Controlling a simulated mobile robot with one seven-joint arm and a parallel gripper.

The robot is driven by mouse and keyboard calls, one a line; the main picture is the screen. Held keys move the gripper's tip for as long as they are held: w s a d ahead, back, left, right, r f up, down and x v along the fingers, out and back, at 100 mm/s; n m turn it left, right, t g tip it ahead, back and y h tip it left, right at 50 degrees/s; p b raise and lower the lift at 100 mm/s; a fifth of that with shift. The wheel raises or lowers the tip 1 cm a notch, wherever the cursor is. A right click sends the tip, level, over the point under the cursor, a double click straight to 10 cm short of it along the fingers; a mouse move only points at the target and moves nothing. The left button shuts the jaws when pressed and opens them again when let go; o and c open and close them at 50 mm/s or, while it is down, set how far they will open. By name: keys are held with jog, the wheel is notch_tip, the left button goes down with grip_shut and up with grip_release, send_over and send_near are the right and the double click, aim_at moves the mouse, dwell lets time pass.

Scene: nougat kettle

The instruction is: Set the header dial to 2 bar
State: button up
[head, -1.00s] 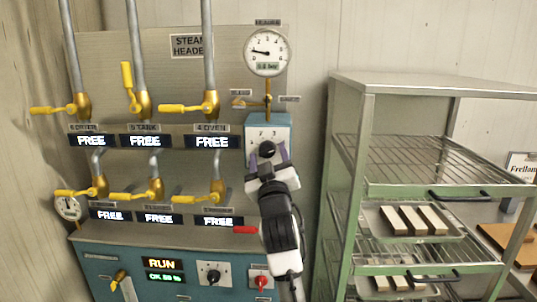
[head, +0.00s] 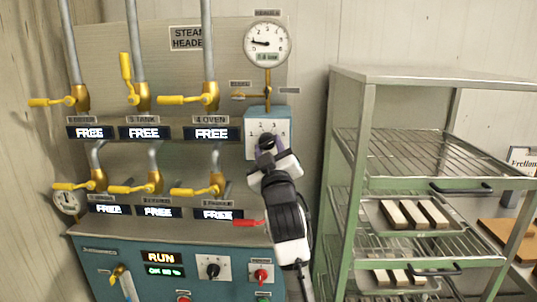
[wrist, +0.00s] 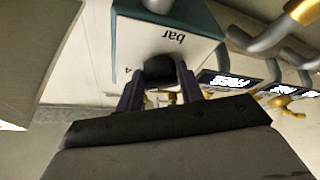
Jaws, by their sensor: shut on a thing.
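The header dial is a black knob (head: 267,140) on a white face with printed numbers, on the front of a teal box (head: 282,112). My gripper (head: 268,147) is shut on the knob, with purple fingers on either side of it. In the wrist view the fingers (wrist: 160,80) flank the dark knob (wrist: 159,68) below the word "bar" and a 4, seen upside down. The knob's pointer is hidden. The round pressure gauge (head: 267,45) above has its needle pointing left; its small green readout is too blurred to read surely.
Yellow valve levers (head: 190,99) and several "FREE" displays (head: 144,133) fill the panel to the left. A red lever (head: 248,223) lies close to my arm. A green rack (head: 350,170) with wire shelves and trays stands to the right.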

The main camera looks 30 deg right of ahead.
jog(key=n+y+b, duration=0.2)
jog(key=n+b, duration=0.1)
jog(key=n, duration=0.1)
jog(key=shift+s+d+n, duration=0.1)
jog(key=shift+s+n, duration=0.05)
jog(key=shift+n, duration=0.15)
jog(key=n, duration=0.1)
jog(key=n+y+b, duration=0.1)
jog(key=n, duration=0.1)
jog(key=n+g+b, duration=0.1)
jog(key=n, duration=0.1)
jog(key=shift+d+r+y, duration=0.1)
jog(key=shift+r+y, duration=0.15)
jog(key=shift+y, duration=0.15)
jog(key=n, duration=0.2)
jog(key=n+g+y, duration=0.1)
jog(key=n, duration=0.1)
jog(key=shift+r+b, duration=0.25)
jog(key=shift+b, duration=0.1)
jog(key=shift+r+n+g, duration=0.2)
jog(key=shift+n+g, duration=0.9)
jog(key=shift+n, duration=0.9)
jog(key=shift+p, duration=0.3)
jog(key=o, duration=1)
